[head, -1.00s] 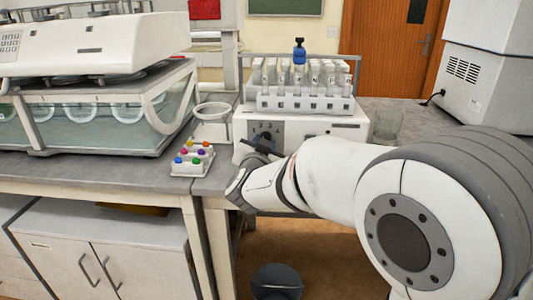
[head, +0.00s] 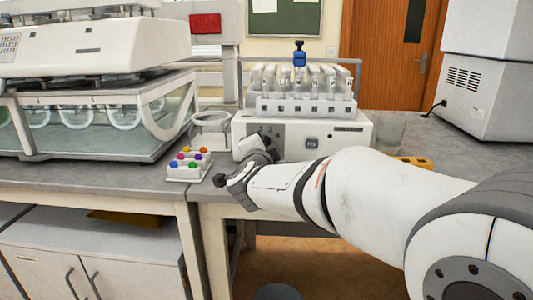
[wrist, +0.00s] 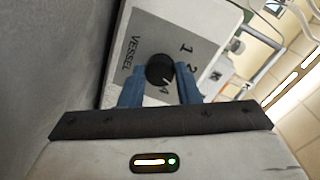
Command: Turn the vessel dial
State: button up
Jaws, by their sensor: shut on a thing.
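The vessel dial (wrist: 160,69) is a round black knob on a grey panel (wrist: 150,35) marked "VESSEL", with the digits 1, 2 and 4 readable around it. My gripper (wrist: 160,78) is shut on the dial, its two blue fingers on either side of the knob. In the head view, the panel is on the front left of a white machine (head: 345,128) on the bench. Which number the dial points to is not clear.
A rack of tubes (head: 305,105) with a blue-capped piece stands on the machine. A small white tray of coloured balls (head: 188,172) lies left of my gripper. A large water bath (head: 90,140) fills the left bench. A glass beaker (head: 390,130) stands right of the machine.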

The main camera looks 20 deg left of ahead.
jog(key=shift+d+r+m, duration=0.1)
jog(key=shift+r+m, duration=0.2)
jog(key=o, duration=0.6)
jog(key=shift+w, duration=0.1)
jog(key=o, duration=0.4)
jog(key=shift+f, duration=0.2)
jog(key=p+v, duration=0.1)
jog(key=v, duration=0.5)
jog(key=shift+s+r, duration=0.1)
jog(key=shift+s, duration=0.3)
jog(key=shift+s+d, duration=0.2)
jog(key=shift+s, duration=0.35)
